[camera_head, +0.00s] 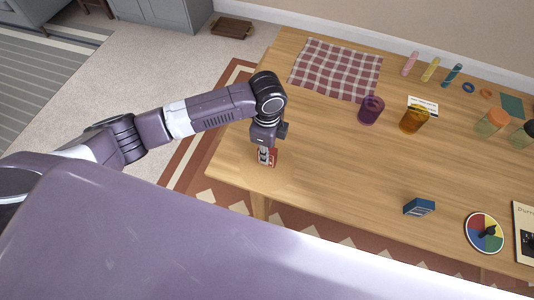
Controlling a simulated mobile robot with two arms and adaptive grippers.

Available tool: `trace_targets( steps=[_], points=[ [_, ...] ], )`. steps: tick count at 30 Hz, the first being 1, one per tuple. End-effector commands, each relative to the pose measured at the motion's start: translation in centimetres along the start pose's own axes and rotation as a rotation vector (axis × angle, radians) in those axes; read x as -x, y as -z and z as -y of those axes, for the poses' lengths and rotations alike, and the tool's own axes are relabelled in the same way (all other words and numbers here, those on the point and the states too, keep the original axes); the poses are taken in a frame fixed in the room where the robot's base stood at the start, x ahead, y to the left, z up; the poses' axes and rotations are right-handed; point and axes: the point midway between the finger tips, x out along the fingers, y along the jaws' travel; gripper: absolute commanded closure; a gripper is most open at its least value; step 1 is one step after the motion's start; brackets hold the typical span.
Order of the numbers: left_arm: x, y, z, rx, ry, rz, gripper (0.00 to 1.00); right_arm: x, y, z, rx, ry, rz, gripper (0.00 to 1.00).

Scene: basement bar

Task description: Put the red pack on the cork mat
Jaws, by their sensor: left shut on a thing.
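My left gripper (265,158) points down near the table's left front corner. It is shut on the red pack (273,158), which shows only in part beside and behind the fingers. The cork mat (279,177) looks like a pale tan round patch on the wood, directly below the pack. I cannot tell whether the pack touches the mat or is slightly above it. My right gripper is not in view.
The wooden table (340,160) has a checked cloth (335,68) at the back. A purple cup (370,110) and an amber cup (413,120) stand to the right. A blue box (419,207) and a colored wheel (484,233) lie at front right. The middle is clear.

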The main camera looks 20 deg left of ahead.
Motion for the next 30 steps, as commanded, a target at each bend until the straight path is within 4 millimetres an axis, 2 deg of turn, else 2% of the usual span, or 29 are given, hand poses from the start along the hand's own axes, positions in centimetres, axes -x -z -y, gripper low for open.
trace_targets(
  steps=[5, 16, 17, 21, 30],
  points=[
    [-2.0, 0.0, 0.0, 0.0, 0.0, 0.0, 1.0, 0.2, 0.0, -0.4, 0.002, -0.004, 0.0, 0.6],
    [-2.4, 0.0, 0.0, 0.0, 0.001, 0.0, 1.0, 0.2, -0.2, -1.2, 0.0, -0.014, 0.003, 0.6],
    [-2.4, 0.0, 0.0, 0.0, 0.001, 0.0, 0.81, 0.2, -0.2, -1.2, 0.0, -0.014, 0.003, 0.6],
    [-2.4, 0.0, 0.0, 0.0, 0.001, 0.0, 0.65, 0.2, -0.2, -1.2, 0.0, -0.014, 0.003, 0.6],
    [-2.2, 0.0, 0.1, 0.0, 0.001, 0.0, 0.64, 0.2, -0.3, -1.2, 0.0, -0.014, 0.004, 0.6]
  ],
)
